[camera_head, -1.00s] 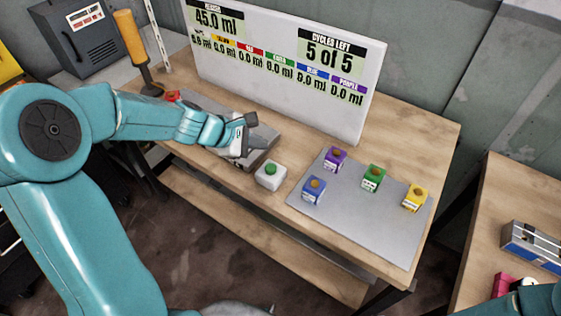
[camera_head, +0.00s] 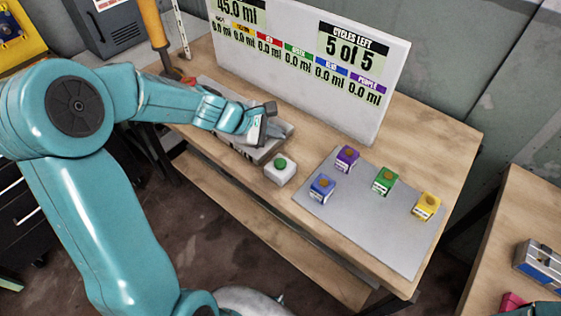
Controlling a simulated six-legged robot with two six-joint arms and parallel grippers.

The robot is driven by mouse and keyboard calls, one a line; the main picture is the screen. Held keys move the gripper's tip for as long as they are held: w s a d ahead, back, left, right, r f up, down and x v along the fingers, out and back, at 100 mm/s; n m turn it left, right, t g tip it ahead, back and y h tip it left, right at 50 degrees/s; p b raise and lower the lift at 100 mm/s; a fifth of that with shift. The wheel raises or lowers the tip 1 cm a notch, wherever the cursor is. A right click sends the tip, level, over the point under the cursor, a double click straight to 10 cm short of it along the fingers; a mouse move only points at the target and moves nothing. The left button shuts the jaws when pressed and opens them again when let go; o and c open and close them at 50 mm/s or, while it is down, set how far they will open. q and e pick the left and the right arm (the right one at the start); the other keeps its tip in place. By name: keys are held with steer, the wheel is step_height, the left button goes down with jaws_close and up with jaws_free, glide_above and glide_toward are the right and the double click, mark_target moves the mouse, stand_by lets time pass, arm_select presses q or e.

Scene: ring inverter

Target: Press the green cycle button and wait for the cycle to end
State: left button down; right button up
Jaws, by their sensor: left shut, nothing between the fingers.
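The green cycle button (camera_head: 281,162) sits on top of a small white box (camera_head: 279,174) near the table's front edge. My left gripper (camera_head: 264,124) is shut and empty. It is over the grey metal device (camera_head: 272,146), behind and slightly left of the button in the picture, apart from it. The white display board (camera_head: 375,117) reads "45.0 ml" and "CYCLES LEFT 5 of 5", with colour rows at 0.0 ml. My right gripper is not in view.
A grey mat (camera_head: 375,250) right of the button holds purple (camera_head: 347,159), blue (camera_head: 322,188), green (camera_head: 385,181) and yellow (camera_head: 426,207) small boxes. An orange-handled lever (camera_head: 153,25) stands at the back left. A second table (camera_head: 505,225) is at the right.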

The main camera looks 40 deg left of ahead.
arm_select(q)
steer(key=b, duration=0.6)
glide_above(277, 163)
step_height(277, 163, down, 8)
steer(key=shift+s+r, duration=0.1)
steer(key=shift+r, duration=0.15)
steer(key=shift+f+b, duration=0.45)
steer(key=shift+b, duration=0.1)
steer(key=shift+r, duration=0.1)
stand_by(0.7)
steer(key=shift+f+b, duration=0.45)
